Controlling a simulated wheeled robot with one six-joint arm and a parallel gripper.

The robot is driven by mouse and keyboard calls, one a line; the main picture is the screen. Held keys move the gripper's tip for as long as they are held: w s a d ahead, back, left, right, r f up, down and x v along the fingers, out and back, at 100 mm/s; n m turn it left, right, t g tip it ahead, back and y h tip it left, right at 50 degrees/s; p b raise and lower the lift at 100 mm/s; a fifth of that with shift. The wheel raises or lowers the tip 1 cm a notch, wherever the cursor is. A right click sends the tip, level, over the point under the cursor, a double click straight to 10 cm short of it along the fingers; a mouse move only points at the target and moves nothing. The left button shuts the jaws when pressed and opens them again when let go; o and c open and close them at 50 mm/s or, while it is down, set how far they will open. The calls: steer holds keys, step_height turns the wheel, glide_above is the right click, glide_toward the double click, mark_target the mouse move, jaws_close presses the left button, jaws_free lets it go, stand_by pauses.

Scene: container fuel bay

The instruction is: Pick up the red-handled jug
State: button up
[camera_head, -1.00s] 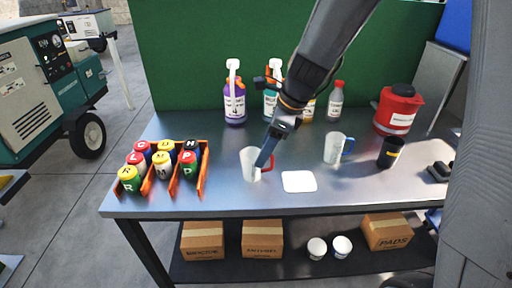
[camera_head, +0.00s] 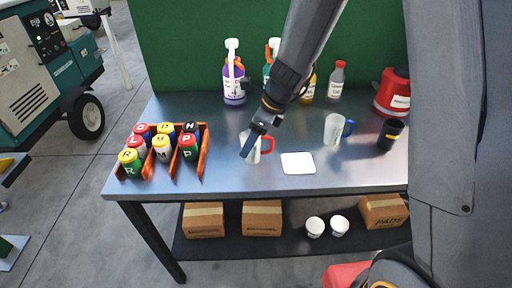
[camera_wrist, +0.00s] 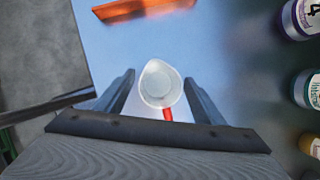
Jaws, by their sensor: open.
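The red-handled jug (camera_head: 254,149) is a white, see-through cup standing upright on the metal bench. Its red handle (camera_head: 267,143) points right in the head view. In the wrist view the jug (camera_wrist: 159,85) is seen from above, empty, with its red handle (camera_wrist: 168,114) toward my gripper's palm. My gripper (camera_head: 247,152) is at the jug and partly hides it in the head view. In the wrist view my gripper (camera_wrist: 159,92) is open, with one finger on each side of the jug and visible gaps to both.
A blue-handled jug (camera_head: 333,129), a black cup (camera_head: 389,135) and a red container (camera_head: 392,95) stand to the right. A white square (camera_head: 298,163) lies beside the jug. An orange rack (camera_head: 205,153) with lettered cans is left; several bottles (camera_head: 234,83) stand behind.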

steer(key=shift+c, duration=0.3)
steer(key=c, duration=1.1)
steer(key=shift+r, duration=0.1)
